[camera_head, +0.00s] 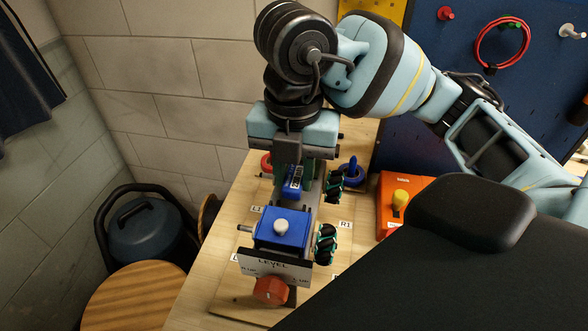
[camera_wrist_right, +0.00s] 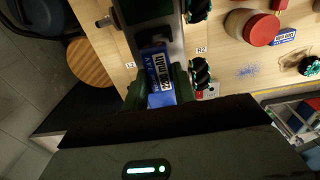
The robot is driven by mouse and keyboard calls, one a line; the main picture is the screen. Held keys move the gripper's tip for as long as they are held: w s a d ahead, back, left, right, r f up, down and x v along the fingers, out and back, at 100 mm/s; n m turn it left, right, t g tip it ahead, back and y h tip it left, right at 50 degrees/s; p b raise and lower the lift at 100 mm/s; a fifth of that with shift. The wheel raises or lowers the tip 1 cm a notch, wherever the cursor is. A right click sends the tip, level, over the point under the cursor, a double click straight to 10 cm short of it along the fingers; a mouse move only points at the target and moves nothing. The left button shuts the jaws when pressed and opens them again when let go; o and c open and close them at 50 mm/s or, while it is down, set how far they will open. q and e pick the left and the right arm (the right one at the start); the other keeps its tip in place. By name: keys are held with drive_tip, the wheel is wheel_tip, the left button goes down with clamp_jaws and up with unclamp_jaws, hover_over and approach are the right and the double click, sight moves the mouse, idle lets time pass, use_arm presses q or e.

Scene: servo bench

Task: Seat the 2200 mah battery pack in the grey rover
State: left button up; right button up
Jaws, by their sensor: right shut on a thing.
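The blue 2200 mAh battery pack (camera_head: 292,183) is held by my right gripper (camera_head: 293,190) over the far part of the grey rover. It also shows in the right wrist view (camera_wrist_right: 158,72), its white label facing the camera, between the two dark fingers of the shut gripper (camera_wrist_right: 160,92). The grey rover (camera_head: 308,212) stands on the bench, with green-rollered wheels at its side; its grey body also shows in the right wrist view (camera_wrist_right: 165,35). The pack's lower end and the bay are hidden, so I cannot tell how deep it sits. My left gripper is out of view.
A blue box (camera_head: 282,229) with a white knob and a LEVEL plate (camera_head: 272,265) with a red knob (camera_head: 271,290) stand at the near end. An orange box (camera_head: 393,213) is to the right. Another blue label (camera_wrist_right: 285,37) lies beside a red cylinder (camera_wrist_right: 252,28).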

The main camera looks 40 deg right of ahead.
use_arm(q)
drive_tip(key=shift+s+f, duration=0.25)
use_arm(e)
drive_tip(key=shift+f, duration=0.6)
drive_tip(key=shift+f, duration=0.35)
idle(0.5)
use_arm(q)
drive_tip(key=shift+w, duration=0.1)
use_arm(e)
drive_tip(key=o, duration=1.1)
drive_tip(key=shift+c, duration=1.3)
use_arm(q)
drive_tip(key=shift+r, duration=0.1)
use_arm(e)
drive_tip(key=shift+r, duration=0.1)
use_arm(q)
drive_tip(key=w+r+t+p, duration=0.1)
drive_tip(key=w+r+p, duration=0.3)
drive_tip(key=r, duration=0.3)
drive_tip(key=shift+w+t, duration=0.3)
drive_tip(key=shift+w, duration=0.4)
use_arm(e)
drive_tip(key=shift+r, duration=3.45)
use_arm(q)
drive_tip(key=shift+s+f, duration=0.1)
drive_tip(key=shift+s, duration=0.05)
use_arm(e)
drive_tip(key=shift+f, duration=0.1)
